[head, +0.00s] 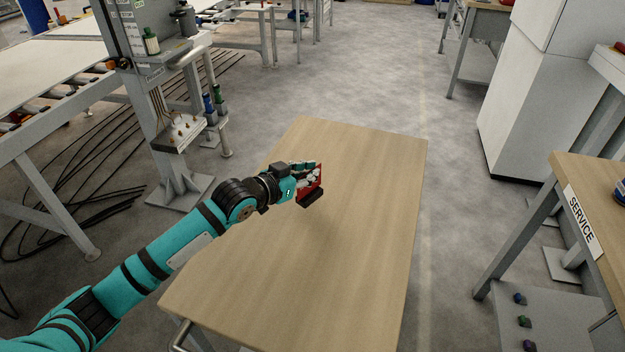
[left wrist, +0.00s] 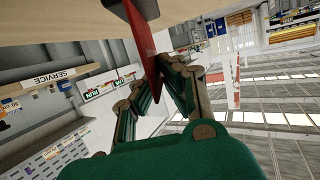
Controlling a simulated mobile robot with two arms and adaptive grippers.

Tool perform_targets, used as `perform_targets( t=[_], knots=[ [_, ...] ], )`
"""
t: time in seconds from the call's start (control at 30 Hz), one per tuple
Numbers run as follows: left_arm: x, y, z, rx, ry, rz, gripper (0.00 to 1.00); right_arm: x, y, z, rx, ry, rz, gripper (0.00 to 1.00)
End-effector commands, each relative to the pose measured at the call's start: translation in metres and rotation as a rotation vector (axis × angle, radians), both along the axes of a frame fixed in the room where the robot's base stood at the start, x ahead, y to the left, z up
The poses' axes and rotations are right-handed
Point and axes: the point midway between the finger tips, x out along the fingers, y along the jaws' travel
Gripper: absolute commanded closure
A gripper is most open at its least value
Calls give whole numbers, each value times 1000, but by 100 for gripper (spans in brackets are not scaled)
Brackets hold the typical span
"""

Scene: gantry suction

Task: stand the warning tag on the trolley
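The warning tag (head: 317,178) is a red plate with white markings on a black base (head: 312,196). It is upright over the middle of the trolley's wooden top (head: 340,250). My left gripper (head: 308,172) reaches in from the left and is shut on the tag's plate. In the left wrist view, the red tag (left wrist: 142,42) runs between the two fingers (left wrist: 160,72), its black base close to the wooden surface. I cannot tell whether the base touches the top. Part of the plate is hidden by the fingers. My right gripper is not in view.
The trolley top is otherwise clear. A grey post with a fixture (head: 170,135) stands at left, beside a conveyor (head: 60,85). A bench with a SERVICE sign (head: 580,215) and a white cabinet (head: 530,110) stand at right. Cables lie on the floor at left.

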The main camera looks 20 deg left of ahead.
Motion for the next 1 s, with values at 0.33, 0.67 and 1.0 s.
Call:
perform_targets(
  t=[0.33, 0.67, 1.0],
  knots=[
    [13, -5, -20, 1, 3, 1, 100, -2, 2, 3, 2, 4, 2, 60],
    [13, -6, -36, 0, -2, 0, 100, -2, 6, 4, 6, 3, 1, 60],
    [12, -5, -40, 1, 0, 0, 78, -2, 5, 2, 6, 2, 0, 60]
  ],
)
